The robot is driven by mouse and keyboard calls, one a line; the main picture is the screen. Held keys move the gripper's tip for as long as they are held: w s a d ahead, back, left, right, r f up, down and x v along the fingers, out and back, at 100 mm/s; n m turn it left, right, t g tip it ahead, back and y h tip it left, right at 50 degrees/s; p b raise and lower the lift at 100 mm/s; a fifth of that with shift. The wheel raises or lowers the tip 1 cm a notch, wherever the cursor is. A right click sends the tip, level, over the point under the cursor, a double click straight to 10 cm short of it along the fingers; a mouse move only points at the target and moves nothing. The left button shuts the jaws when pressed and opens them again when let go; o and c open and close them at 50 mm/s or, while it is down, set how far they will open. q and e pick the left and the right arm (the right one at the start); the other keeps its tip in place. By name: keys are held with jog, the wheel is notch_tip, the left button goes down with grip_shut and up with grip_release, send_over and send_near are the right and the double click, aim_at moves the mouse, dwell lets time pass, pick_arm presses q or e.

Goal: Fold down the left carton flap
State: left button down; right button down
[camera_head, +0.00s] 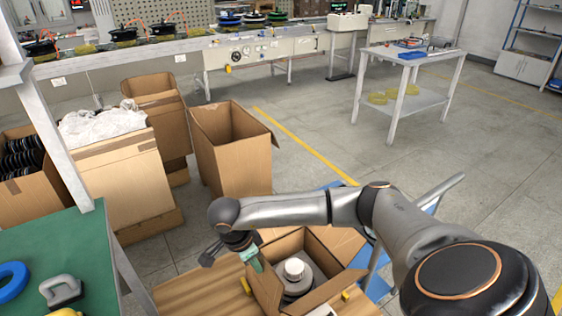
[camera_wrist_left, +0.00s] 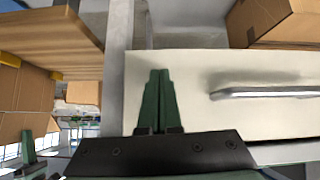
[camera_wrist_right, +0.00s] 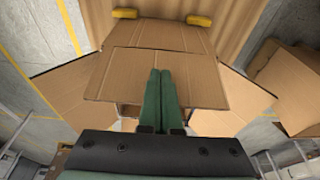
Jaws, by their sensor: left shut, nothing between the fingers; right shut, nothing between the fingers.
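An open brown carton (camera_head: 318,292) stands on a wooden top, with a hub motor with a white cap (camera_head: 294,268) inside. Its left flap (camera_head: 264,288) is at the carton's left side, beside my right gripper (camera_head: 257,264). The right gripper is shut and empty, fingers pointing down. In the right wrist view, its green fingers (camera_wrist_right: 160,76) lie over a cardboard flap (camera_wrist_right: 120,75); whether they touch it I cannot tell. Other flaps spread outward to both sides there. My left gripper (camera_wrist_left: 158,72) is shut and empty in front of a pale cabinet front, out of the head view.
Yellow blocks (camera_head: 246,286) sit on the wooden top (camera_head: 190,292) beside the carton. A green-topped table (camera_head: 50,245) with tools is at the left. Tall open cartons (camera_head: 232,150) stand behind. A blue cart with a grey handle is at the right, partly behind my arm.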

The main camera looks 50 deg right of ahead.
jog(key=s+d, duration=0.1)
jog(key=d, duration=0.6)
jog(key=shift+s, duration=0.4)
jog(key=shift+f+b, duration=0.1)
jog(key=shift+b, duration=0.2)
jog(key=shift+f+b, duration=2.1)
jog(key=shift+f, duration=0.4)
